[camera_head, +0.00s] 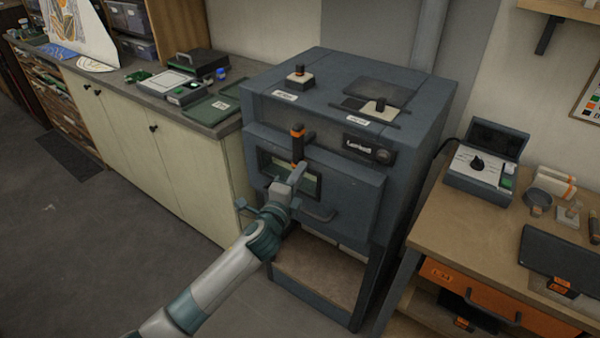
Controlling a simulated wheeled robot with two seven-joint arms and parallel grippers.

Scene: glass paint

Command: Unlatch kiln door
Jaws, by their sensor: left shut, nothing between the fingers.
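The kiln (400,215) is a dark blue-grey box in the middle of the view, on a stand with an open shelf below. An upright latch (297,143) with an orange-and-black grip stands at the top of the door. My left gripper (297,170) is shut and empty, in front of the window just below the latch. Whether it touches the latch I cannot tell. It hides part of the window. My right gripper is not in view.
Two knobbed plugs (299,76) sit on the kiln top. A cream cabinet (170,150) with a grey counter stands at left. A wooden bench (455,235) with a control box (485,165) stands at right. The floor (80,240) at front left is clear.

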